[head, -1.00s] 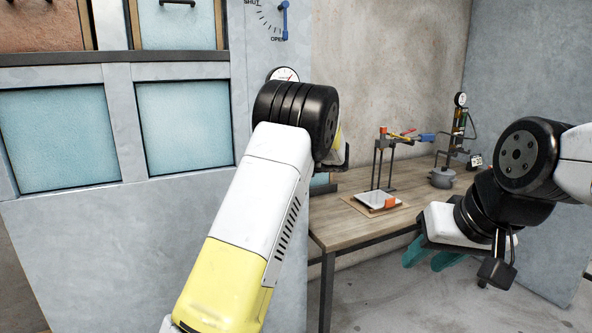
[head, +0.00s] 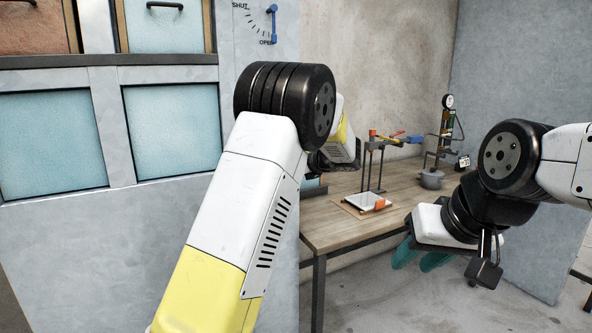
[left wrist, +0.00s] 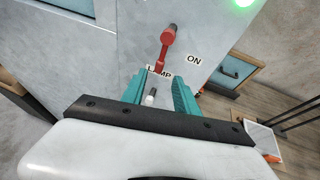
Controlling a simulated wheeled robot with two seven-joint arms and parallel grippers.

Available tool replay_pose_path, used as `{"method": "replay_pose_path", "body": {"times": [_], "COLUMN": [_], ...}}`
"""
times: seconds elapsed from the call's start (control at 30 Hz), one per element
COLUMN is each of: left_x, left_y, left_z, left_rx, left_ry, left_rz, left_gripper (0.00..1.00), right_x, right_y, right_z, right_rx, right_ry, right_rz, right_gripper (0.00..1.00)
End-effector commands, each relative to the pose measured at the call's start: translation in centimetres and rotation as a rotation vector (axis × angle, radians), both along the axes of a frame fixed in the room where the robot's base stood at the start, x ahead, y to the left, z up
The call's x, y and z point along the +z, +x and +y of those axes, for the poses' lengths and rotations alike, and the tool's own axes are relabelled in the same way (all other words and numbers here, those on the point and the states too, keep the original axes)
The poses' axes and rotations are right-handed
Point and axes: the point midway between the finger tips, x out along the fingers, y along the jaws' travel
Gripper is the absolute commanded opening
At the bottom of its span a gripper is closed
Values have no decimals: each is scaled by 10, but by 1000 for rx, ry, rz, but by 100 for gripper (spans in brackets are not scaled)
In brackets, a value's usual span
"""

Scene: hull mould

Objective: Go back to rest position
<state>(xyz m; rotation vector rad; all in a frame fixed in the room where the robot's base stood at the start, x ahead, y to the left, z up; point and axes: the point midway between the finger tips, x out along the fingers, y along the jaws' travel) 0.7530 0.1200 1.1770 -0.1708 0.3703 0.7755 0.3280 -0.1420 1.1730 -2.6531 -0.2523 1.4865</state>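In the left wrist view my left gripper (left wrist: 160,82) has its two teal fingers apart, with nothing held between them. Past the fingers is a grey panel with a LAMP label (left wrist: 159,72) and a red lever (left wrist: 167,48). A small white-tipped toggle (left wrist: 151,97) shows between the fingers; I cannot tell how near it is. In the head view my left arm reaches toward the panel side, and its fingers are hidden. My right gripper (head: 418,256) hangs at the right in front of the table, teal fingers apart and empty.
A grey cabinet (head: 110,235) with blue windows fills the left. A blue lever (head: 272,22) sits by SHUT and OPEN marks. A wooden table (head: 335,225) bears a stand (head: 378,165), a white plate (head: 362,200) and a gauge rig (head: 446,130). Floor is clear beneath my right gripper.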

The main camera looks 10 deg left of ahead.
Motion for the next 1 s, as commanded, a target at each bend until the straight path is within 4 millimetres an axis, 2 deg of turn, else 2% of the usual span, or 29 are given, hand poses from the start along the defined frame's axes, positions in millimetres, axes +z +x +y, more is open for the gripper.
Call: {"method": "replay_pose_path", "body": {"times": [0.17, 0.23, 0.37, 0.47, 0.5, 0.63, 0.8, 1.0], "left_x": [0, 0, 2, 0, 0, -1, 1, 3], "left_y": [0, -5, -35, -77, -97, -162, -247, -339], "left_z": [1, 7, 35, 61, 70, 85, 84, 62], "left_rx": [2, 21, 127, 270, 338, 560, 859, 1223], "left_ry": [-4, -34, -217, -454, -558, -877, -1255, -1645], "left_rz": [-1, -5, -39, -86, -110, -189, -298, -424], "left_gripper": [36, 36, 36, 36, 36, 36, 36, 36], "right_x": [0, 0, 0, 0, 0, 0, 0, 0], "right_y": [0, 0, 0, 0, 0, 0, 0, 0], "right_z": [0, 0, 0, 0, 0, 0, 0, 0], "right_rx": [0, 0, 0, 0, 0, 0, 0, 0], "right_ry": [0, 0, 0, 0, 0, 0, 0, 0], "right_rz": [0, 0, 0, 0, 0, 0, 0, 0], "right_gripper": [36, 36, 36, 36, 36, 36, 36, 36]}}
